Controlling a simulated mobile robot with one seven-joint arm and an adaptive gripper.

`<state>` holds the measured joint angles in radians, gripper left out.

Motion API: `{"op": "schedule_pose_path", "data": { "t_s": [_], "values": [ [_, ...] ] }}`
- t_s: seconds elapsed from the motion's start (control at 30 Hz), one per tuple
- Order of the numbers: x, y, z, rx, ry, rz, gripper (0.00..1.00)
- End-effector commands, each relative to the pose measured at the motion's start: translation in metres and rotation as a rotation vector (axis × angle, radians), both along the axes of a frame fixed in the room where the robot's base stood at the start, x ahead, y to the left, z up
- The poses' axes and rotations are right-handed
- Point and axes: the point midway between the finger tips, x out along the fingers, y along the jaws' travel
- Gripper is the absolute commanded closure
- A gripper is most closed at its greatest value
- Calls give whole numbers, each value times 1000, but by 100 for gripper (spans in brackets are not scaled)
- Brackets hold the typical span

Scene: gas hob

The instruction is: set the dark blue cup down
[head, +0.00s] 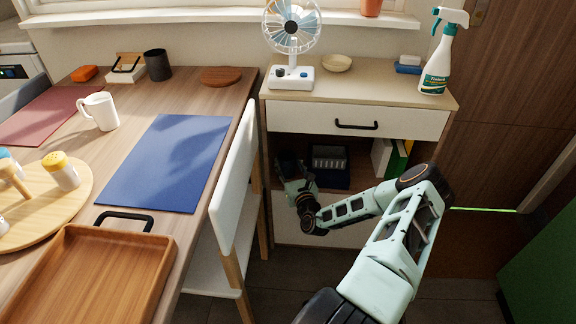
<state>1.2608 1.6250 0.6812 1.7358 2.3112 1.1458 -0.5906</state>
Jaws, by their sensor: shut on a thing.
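My gripper (290,168) reaches into the open shelf of the low cabinet (354,117), at the left side of the opening. It is shut on a dark thing, taken to be the dark blue cup. The cup is hard to make out against the dark fingers and shaded shelf, so its outline, tilt and any contact with the shelf cannot be told. A dark blue box (331,181) with a light grey slotted thing in it stands just right of my gripper.
Green and white upright items (391,158) stand at the shelf's right. A fan (292,40), bowl (337,63) and spray bottle (438,60) are on the cabinet top. A white chair (234,185) stands close left, beside the table with a dark mug (158,65) and wooden tray (95,275).

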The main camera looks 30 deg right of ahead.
Motion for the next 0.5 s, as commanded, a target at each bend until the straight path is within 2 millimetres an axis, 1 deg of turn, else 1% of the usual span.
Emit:
{"op": "schedule_pose_path", "data": {
  "t_s": [0.1,0.23,0.27,0.3,0.33,0.5],
  "values": [
    [0,0,2,-1,-2,0,88],
    [0,0,-2,-1,-1,1,88],
    [0,0,-3,0,1,1,53],
    [0,0,-2,0,1,1,49],
    [0,0,-2,0,1,1,48],
    [0,0,-2,0,0,1,48]
  ]
}}
